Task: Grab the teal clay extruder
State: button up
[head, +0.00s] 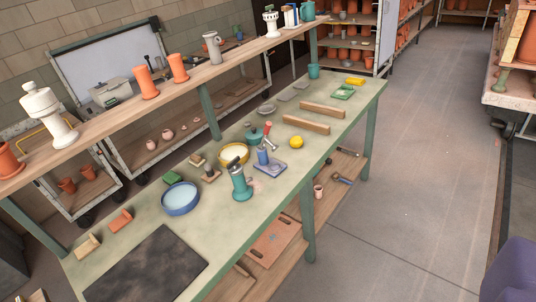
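A teal upright cylinder with a dark handle on top, which looks like the clay extruder (241,184), stands near the front edge of the green-topped worktable (225,212), around the middle of its length. It is upright, with nothing in front of it. A blue bowl (181,201) is to its left, and a blue tool on a base (263,158) is just behind it to the right. My gripper is not in view, so its place relative to the extruder does not show.
A yellow-rimmed round dish (234,153), a lemon-yellow ball (296,142) and a lidded teal pot (254,133) stand near the extruder. A raised wooden shelf (185,86) runs along the table's back. Bare floor (405,165) lies to the right.

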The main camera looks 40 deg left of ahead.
aim_at(242, 192)
jog(key=i+u, duration=0.15)
jog(key=i, duration=0.45)
jog(key=i+l+u, duration=0.15)
jog(key=i, duration=0.45)
jog(key=i+j+u, duration=0.1)
jog(key=i+u, duration=0.2)
jog(key=u, duration=0.15)
jog(key=i+u, duration=0.25)
jog(key=u, duration=0.25)
jog(key=i+l+u, duration=0.1)
jog(key=i+u, duration=0.2)
jog(key=u, duration=0.15)
jog(key=i+u, duration=0.5)
jog(key=u, duration=0.2)
